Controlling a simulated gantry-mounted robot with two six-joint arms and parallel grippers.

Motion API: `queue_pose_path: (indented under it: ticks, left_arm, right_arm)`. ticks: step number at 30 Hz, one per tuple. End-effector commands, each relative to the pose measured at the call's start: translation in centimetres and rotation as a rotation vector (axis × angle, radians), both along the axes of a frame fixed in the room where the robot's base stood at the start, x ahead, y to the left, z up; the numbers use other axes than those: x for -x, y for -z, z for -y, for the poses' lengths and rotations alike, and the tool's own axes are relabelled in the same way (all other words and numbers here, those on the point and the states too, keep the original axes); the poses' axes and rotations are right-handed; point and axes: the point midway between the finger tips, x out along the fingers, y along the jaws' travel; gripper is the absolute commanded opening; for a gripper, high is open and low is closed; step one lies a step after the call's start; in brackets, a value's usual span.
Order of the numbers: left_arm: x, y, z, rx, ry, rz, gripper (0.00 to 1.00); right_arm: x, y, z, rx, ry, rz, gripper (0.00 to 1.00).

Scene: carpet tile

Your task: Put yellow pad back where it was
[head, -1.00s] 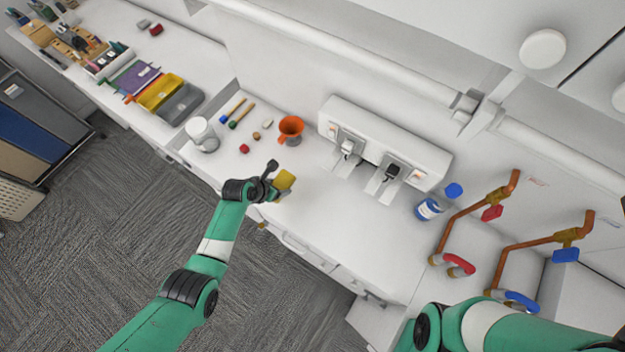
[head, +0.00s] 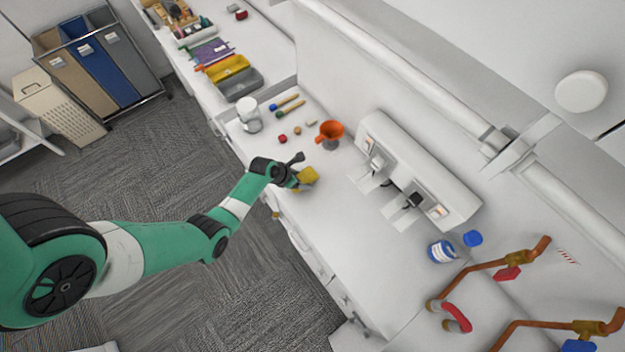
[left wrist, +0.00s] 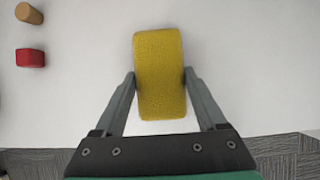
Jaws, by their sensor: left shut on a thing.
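The yellow pad (head: 308,177) is held at the end of my left arm, over the front part of the white counter. In the left wrist view the yellow pad (left wrist: 159,72) sits between the two fingers of my left gripper (left wrist: 159,85), which touch it on both sides. My left gripper (head: 298,172) shows small in the head view. Whether the pad touches the counter or hangs just above it, I cannot tell. My right gripper is not in view.
A two-bay white device (head: 420,165) stands at the back. A blue-labelled bottle (head: 441,250) is farther right. Counter in front of the device is clear.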

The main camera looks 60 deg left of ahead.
Motion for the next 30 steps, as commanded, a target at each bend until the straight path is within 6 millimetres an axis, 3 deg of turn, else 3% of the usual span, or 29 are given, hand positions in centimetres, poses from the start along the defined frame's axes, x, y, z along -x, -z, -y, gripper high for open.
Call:
queue_pose_path:
  ticks: [1, 2, 14, 15, 19, 26, 30]
  left_arm:
    - [0.0, 1.6, 0.0, 0.001, -0.001, -0.001, 0.00]
    - [0.0, 1.7, -0.1, 0.000, -0.001, 0.000, 0.00]
    - [0.0, 2.0, -0.1, -0.001, -0.001, 0.001, 0.00]
    - [0.0, 2.0, 0.0, -0.001, -0.001, 0.001, 0.75]
    - [0.0, 1.9, 0.0, -0.001, -0.001, 0.001, 0.99]
    - [0.0, 1.9, 0.0, 0.000, -0.001, 0.001, 1.00]
    - [0.1, 0.8, 0.1, 0.000, 0.000, 0.000, 1.00]
  right_arm:
    - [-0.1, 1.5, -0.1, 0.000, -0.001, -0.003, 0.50]
    - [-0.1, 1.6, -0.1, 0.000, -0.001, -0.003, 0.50]
    - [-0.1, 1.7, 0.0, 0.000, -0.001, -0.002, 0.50]
    - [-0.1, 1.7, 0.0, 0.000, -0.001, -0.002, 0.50]
    - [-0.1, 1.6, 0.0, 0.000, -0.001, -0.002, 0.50]
    - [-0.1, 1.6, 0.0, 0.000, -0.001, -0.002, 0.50]
    - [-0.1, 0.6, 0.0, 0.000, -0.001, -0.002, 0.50]
